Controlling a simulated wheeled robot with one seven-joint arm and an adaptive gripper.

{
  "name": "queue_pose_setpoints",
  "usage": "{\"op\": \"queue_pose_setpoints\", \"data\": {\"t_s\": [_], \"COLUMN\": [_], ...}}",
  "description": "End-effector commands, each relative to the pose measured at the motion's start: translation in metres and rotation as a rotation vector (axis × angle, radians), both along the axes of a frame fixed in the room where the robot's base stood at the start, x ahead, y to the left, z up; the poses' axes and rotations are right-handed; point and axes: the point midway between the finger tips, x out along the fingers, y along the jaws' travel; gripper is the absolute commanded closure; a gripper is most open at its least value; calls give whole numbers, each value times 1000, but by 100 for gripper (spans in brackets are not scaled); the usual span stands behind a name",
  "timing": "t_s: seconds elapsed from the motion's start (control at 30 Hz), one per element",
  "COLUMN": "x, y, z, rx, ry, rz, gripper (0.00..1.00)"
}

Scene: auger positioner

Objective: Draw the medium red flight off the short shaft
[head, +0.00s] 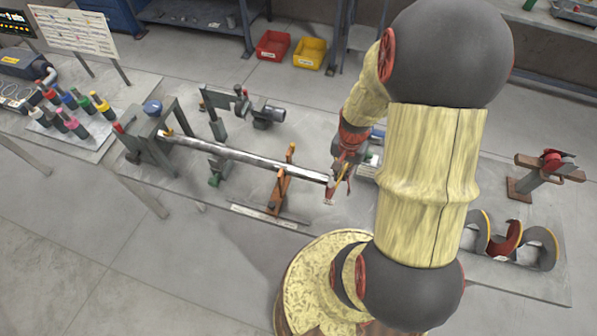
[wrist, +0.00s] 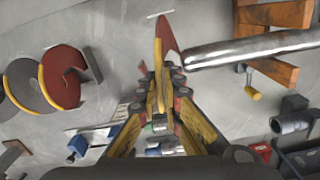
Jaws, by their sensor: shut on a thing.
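A silver shaft (head: 250,158) runs from a grey clamp stand at the left to a free end near my gripper. Its free end also shows in the wrist view (wrist: 250,47). My gripper (wrist: 160,78) is shut on a red flight (wrist: 169,36) with a yellow edge, seen nearly edge-on. The flight is at the shaft's free end, in line with the tip; I cannot tell whether they touch. In the head view the held flight (head: 329,195) is small and partly hidden by my gripper (head: 342,172).
An orange support (head: 281,190) stands under the shaft. Another red flight (head: 506,238) lies between two grey ones at the table's right. A brown stand (head: 523,187) with a red part is behind them. Several coloured bottles (head: 70,108) stand at the left.

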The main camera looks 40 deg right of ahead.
Motion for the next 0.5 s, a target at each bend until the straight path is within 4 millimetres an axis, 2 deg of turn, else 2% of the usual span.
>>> {"op": "queue_pose_setpoints", "data": {"t_s": [0.5], "x": [-16], "y": [-14], "z": [1], "rx": [-1], "ry": [-2], "rz": [-2], "gripper": [100]}}
